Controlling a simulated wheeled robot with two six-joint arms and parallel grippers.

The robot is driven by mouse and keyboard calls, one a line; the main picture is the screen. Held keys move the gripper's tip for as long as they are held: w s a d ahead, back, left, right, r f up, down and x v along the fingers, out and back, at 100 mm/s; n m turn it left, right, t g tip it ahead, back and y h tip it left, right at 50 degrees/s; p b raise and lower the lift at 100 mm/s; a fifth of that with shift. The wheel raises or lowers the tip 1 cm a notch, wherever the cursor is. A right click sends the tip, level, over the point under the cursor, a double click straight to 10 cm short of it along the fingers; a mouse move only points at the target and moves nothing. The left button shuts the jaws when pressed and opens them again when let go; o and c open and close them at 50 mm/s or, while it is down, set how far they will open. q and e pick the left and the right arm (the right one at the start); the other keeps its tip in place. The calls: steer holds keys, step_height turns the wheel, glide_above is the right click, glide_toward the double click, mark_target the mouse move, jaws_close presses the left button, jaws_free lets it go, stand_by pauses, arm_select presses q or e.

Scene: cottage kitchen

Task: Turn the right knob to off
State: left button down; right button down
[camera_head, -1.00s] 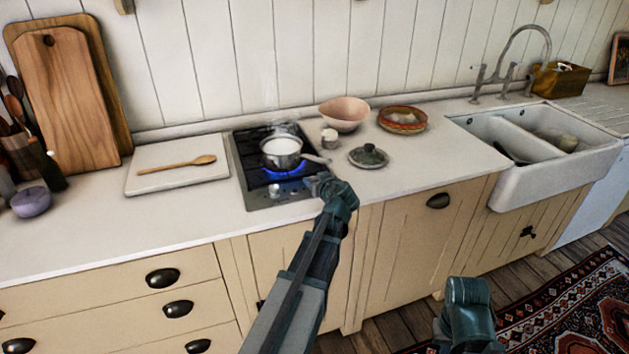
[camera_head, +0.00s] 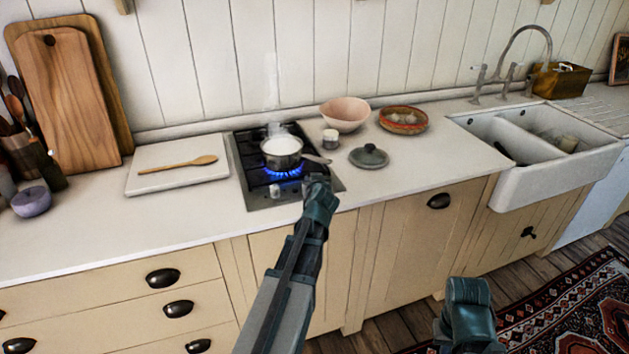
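The gas hob (camera_head: 240,172) is set in the counter. A blue flame (camera_head: 284,173) burns under a steaming saucepan (camera_head: 281,152) with white contents. The left knob (camera_head: 275,190) shows at the hob's front. The right knob is hidden behind my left gripper (camera_head: 317,180), which is at the hob's front right, just below the pan handle. I cannot tell whether its fingers are open or shut, or whether they touch the knob. My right gripper (camera_head: 468,292) hangs low in front of the cupboards, and its fingers cannot be made out.
The pan handle (camera_head: 318,159) sticks out to the right, close above my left gripper. A pot lid (camera_head: 368,157), a small jar (camera_head: 330,139) and a pink bowl (camera_head: 344,113) stand right of the hob. A white board (camera_head: 170,183) with a wooden spoon (camera_head: 180,164) lies left.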

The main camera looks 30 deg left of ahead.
arm_select(q)
steer(key=shift+s+a+m+t+h, duration=0.15)
steer(key=shift+m+t+h, duration=0.35)
steer(key=shift+m+h, duration=0.5)
steer(key=shift+a+m+t+h, duration=0.15)
steer(key=shift+m+t+h, duration=0.35)
steer(key=shift+m+h, duration=0.45)
steer(key=shift+a+m+h, duration=0.2)
steer(key=shift+m+h, duration=0.9)
steer(key=shift+h, duration=0.25)
steer(key=shift+a+m+h, duration=0.15)
steer(key=shift+m+h, duration=0.9)
steer(key=shift+h, duration=0.25)
steer(key=shift+m+h, duration=1.2)
steer(key=shift+h, duration=0.2)
steer(key=c, duration=0.5)
jaws_free()
